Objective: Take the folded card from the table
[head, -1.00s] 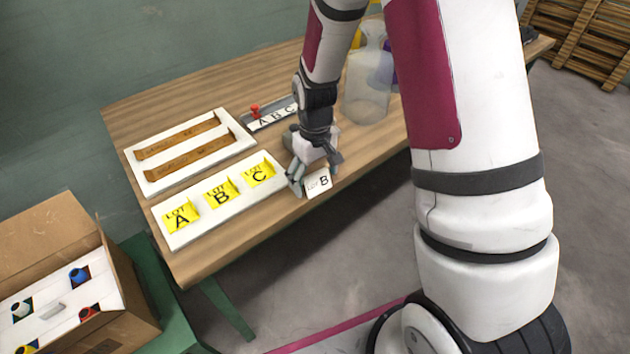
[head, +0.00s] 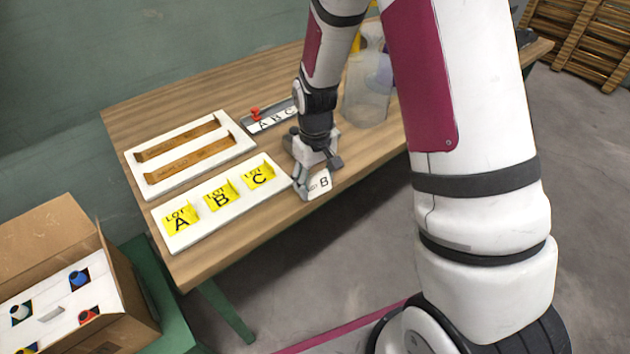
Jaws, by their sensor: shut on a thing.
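The folded card (head: 320,184) is white with "LOT B" in dark print. It is at the front edge of the wooden table (head: 262,222), to the right of the white board with yellow lot labels. My gripper (head: 318,176) is right at the card, reaching down from above, and is shut on it. The fingers and the arm hide part of the card. I cannot tell whether the card touches the table top.
A white board (head: 226,218) holds yellow LOT A, B and C labels. Behind it is a white tray (head: 136,178) with two brown strips. A grey A B C strip (head: 252,127) and a clear bottle (head: 366,104) stand near my arm. An open carton (head: 128,312) is at lower left.

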